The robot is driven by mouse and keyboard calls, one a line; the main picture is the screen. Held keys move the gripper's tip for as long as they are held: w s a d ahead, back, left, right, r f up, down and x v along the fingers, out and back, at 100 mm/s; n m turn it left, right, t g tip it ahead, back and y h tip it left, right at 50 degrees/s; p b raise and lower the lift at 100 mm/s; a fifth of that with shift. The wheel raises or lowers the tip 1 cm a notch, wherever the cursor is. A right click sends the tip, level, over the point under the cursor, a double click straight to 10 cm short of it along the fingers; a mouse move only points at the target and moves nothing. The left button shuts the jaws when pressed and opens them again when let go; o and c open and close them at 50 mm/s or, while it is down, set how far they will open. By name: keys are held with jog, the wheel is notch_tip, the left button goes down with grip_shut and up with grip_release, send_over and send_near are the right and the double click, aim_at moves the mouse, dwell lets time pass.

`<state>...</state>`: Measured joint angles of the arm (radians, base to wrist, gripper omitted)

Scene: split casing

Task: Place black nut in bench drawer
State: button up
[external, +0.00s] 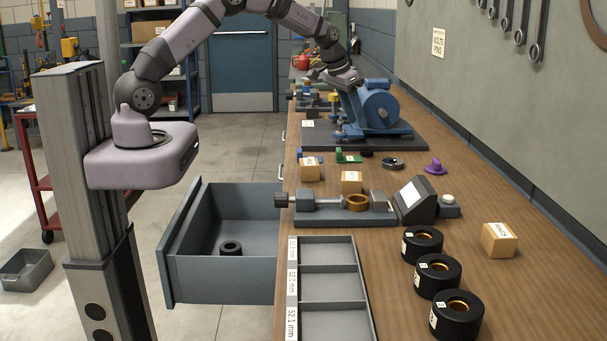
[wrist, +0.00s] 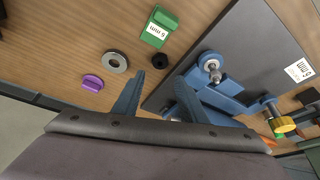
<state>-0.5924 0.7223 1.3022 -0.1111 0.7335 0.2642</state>
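A small black nut (external: 367,153) lies on the wooden bench, in front of the blue machine's dark base plate. In the wrist view the black nut (wrist: 160,61) appears near the gap between my fingertips, lying on the bench beyond them. My gripper (wrist: 163,68) is open with nothing between its fingers; in the external view my gripper (external: 338,80) is raised beside the blue machine. The bench drawer (external: 225,280) is pulled out at the bench's left side. A black ring-shaped part (external: 231,247) lies on its floor.
Near the nut are a green block (wrist: 158,29), a grey washer (wrist: 115,62) and a purple knob (wrist: 93,82). The blue machine (external: 375,110) stands close to my gripper. A clamp fixture (external: 335,220), a divided tray (external: 330,268) and black rings (external: 457,315) occupy the nearer bench.

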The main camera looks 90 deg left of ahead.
jog(key=shift+v, duration=1.05)
jog(key=s+d+m+g, duration=0.1)
jog(key=s+d, duration=0.5)
jog(key=d, duration=0.3)
jog(key=s+d+f+m+g+h, duration=0.1)
jog(key=s+d, duration=0.5)
jog(key=d, duration=0.3)
jog(key=s+d+f+m+g, duration=0.1)
jog(key=s+d, duration=0.5)
jog(key=d, duration=0.4)
jog(key=shift+s+f+m+h, duration=0.2)
jog(key=shift+s+m+h, duration=0.1)
jog(key=shift+h, duration=0.1)
jog(key=shift+m+g, duration=0.5)
jog(key=shift+g, duration=0.1)
jog(key=s+d, duration=0.1)
jog(key=s, duration=0.2)
jog(key=s+d+f, duration=0.1)
jog(key=s, duration=0.2)
jog(key=s+d+f, duration=0.1)
jog(key=s+d, duration=0.1)
jog(key=s, duration=0.2)
jog(key=shift+f, duration=0.2)
jog(key=shift+c, duration=0.4)
